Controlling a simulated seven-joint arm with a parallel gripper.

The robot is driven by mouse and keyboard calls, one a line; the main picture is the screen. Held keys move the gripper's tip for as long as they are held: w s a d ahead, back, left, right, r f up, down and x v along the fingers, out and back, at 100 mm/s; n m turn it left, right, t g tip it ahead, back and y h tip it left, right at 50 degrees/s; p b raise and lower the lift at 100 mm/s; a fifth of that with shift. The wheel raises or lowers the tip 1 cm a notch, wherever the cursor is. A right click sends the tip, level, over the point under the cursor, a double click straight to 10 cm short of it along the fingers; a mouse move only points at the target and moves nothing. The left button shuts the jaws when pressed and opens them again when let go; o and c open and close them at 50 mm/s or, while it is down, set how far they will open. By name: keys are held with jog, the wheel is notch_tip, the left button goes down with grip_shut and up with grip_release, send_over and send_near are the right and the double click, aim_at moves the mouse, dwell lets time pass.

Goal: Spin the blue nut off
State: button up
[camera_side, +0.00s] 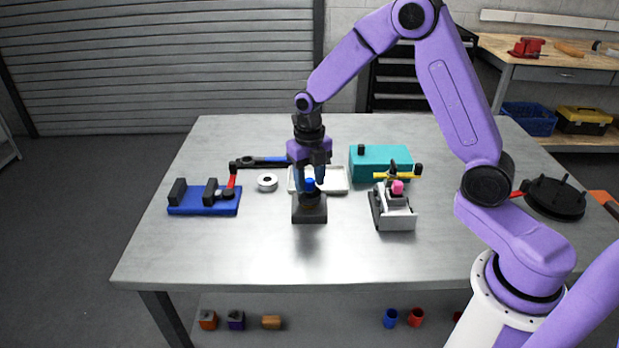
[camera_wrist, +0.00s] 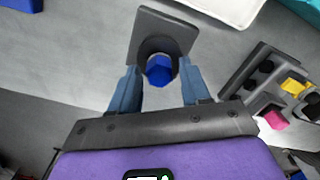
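The blue nut (camera_wrist: 160,69) sits on top of a dark hub stand (camera_wrist: 167,27), which has a square base plate. In the side view the blue nut (camera_side: 309,186) shows as a small blue spot at the top of the stand (camera_side: 309,213). My gripper (camera_side: 310,181) points down over the stand. In the wrist view its two blue fingers (camera_wrist: 159,80) are spread either side of the nut, with a visible gap on each side. The gripper is open and holds nothing. Whether the fingertips are level with the nut is hard to tell.
A white tray (camera_side: 335,187) lies just behind the stand, with a teal box (camera_side: 380,165) beyond. A grey fixture with yellow and pink parts (camera_side: 397,217) stands to the right. A blue vise-like block (camera_side: 205,206) and a white ring (camera_side: 267,182) are left. The table front is clear.

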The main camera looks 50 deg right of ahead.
jog(key=m, duration=1.1)
jog(key=shift+m, duration=0.4)
jog(key=m, duration=0.6)
jog(key=shift+w+m, duration=0.1)
jog(key=shift+m, duration=3)
